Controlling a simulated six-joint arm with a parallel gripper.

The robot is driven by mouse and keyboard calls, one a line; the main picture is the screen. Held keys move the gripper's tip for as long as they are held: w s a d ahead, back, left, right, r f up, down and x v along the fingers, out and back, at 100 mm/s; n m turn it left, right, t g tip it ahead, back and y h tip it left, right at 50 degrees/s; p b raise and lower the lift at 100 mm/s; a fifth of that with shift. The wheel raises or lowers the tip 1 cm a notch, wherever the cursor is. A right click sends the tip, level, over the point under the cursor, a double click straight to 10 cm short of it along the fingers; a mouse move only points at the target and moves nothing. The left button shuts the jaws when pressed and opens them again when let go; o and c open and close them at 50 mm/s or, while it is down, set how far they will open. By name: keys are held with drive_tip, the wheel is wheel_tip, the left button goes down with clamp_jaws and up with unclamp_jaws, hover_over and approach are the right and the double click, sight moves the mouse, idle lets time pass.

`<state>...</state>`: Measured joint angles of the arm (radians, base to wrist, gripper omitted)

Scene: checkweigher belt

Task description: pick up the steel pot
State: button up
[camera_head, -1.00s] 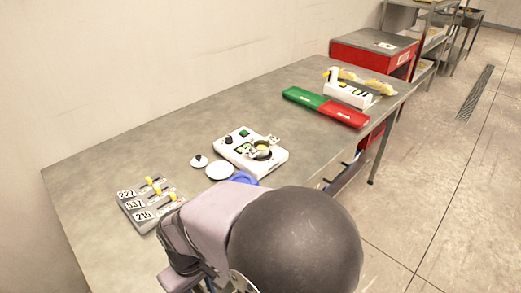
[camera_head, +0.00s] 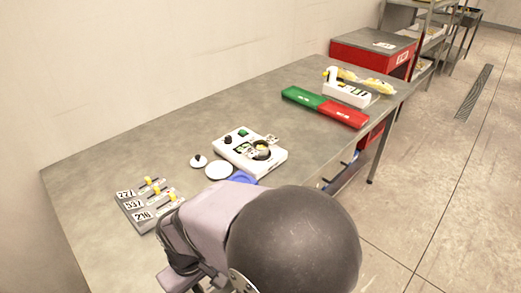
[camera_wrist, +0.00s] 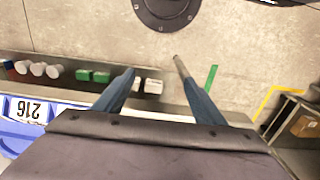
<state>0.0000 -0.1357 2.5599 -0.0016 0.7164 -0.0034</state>
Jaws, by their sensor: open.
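A small dark round pot (camera_head: 262,153) with something pale yellow in or on it sits on the right part of a white appliance (camera_head: 236,152) in the head view. It looks like the steel pot, but it is too small to be sure. My gripper (camera_wrist: 153,68) is open in the wrist view, its two fingers apart with nothing between them. The wrist view looks down past the table at the floor and a low shelf, and the pot is not seen there. In the head view my arm hides the gripper, so its distance from the pot cannot be told.
A white plate (camera_head: 219,170) and a small white disc with a black knob (camera_head: 199,161) lie left of the appliance. A numbered grey block (camera_head: 146,208) stands near left. A green and red bar (camera_head: 325,107) lies farther back. The table's left back area is bare.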

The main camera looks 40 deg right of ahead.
drive_tip(key=w+d+r+m+t+p, duration=0.2)
drive_tip(key=w+d+r+m+p, duration=0.15)
drive_tip(key=w+r+p, duration=0.9)
drive_tip(key=w+d+r+m+h, duration=0.1)
drive_tip(key=w+d+m, duration=0.2)
drive_tip(key=w+d, duration=0.55)
drive_tip(key=m+g+h, duration=0.3)
drive_tip(key=m+g, duration=0.1)
drive_tip(key=m, duration=1.1)
approach(260, 147)
drive_tip(key=shift+w+f, duration=0.25)
drive_tip(key=shift+f, duration=0.5)
drive_tip(key=shift+s+d+f+m, duration=0.3)
drive_tip(key=shift+d+f, duration=0.15)
drive_tip(key=shift+f, duration=0.05)
drive_tip(key=shift+s+d+f+m, duration=0.25)
drive_tip(key=shift+s+d+f, duration=0.05)
drive_tip(key=shift+d+f, duration=0.2)
drive_tip(key=shift+a+p+x, duration=0.2)
drive_tip(key=shift+p+x, duration=1.4)
drive_tip(key=shift+x, duration=0.95)
drive_tip(key=shift+f, duration=0.1)
